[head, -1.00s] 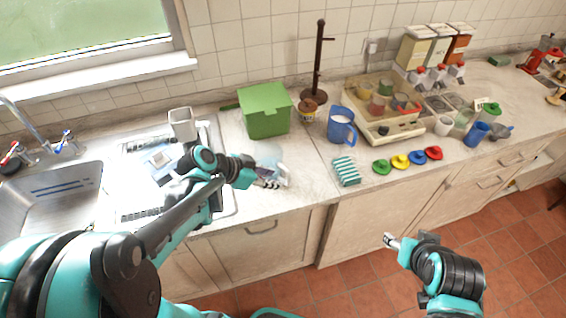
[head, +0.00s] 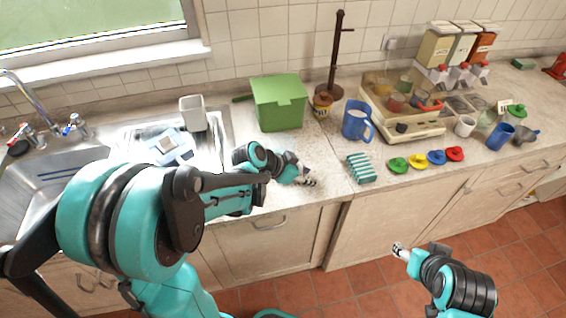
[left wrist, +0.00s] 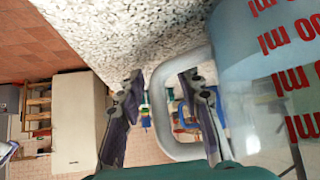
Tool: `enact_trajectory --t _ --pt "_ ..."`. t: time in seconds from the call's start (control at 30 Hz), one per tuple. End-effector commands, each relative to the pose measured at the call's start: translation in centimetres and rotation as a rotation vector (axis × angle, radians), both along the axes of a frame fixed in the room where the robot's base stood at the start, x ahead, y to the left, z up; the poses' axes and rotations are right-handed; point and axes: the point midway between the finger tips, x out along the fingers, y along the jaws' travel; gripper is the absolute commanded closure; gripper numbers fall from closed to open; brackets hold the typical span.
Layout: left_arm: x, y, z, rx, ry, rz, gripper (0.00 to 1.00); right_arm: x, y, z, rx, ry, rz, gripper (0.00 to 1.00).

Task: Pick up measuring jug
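The measuring jug (left wrist: 270,85) is clear with red ml markings and fills the right of the left wrist view. Its pale grey loop handle (left wrist: 162,108) reaches left from it. My left gripper (left wrist: 163,110) is open, with one finger on each side of the handle's outer bar; the right finger overlaps the loop's opening. Gaps show between the bar and both fingers. In the head view my left gripper (head: 306,178) is over the counter, and the jug is mostly hidden by my arm. My right gripper (head: 401,251) hangs in front of the cabinets, its opening unclear.
A green box (head: 279,104) and a brown jar (head: 323,103) stand behind. A blue jug-like cup (head: 356,123) and a striped teal block (head: 361,168) are to the right, before a beige rack (head: 415,130). The sink (head: 50,185) is left.

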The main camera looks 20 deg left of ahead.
Motion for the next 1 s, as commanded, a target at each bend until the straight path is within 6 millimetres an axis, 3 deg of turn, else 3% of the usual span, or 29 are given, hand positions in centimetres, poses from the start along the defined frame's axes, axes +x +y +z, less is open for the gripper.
enact_trajectory --t 0.17,0.3,0.33,1.0 --pt "0.06 -0.02 0.03 0.000 0.000 0.001 0.64 0.01 0.00 0.07 0.000 0.000 0.000 0.43" --pt "0.05 -0.01 0.04 0.000 0.000 0.001 0.96 0.01 0.00 0.08 0.000 0.000 0.000 0.43" --pt "0.05 -0.01 0.04 0.000 0.000 0.001 1.00 0.01 0.00 0.08 0.000 0.000 0.000 0.43" --pt "0.05 0.00 0.53 0.001 0.000 0.001 1.00 0.01 0.00 0.35 0.000 0.000 0.000 0.43"
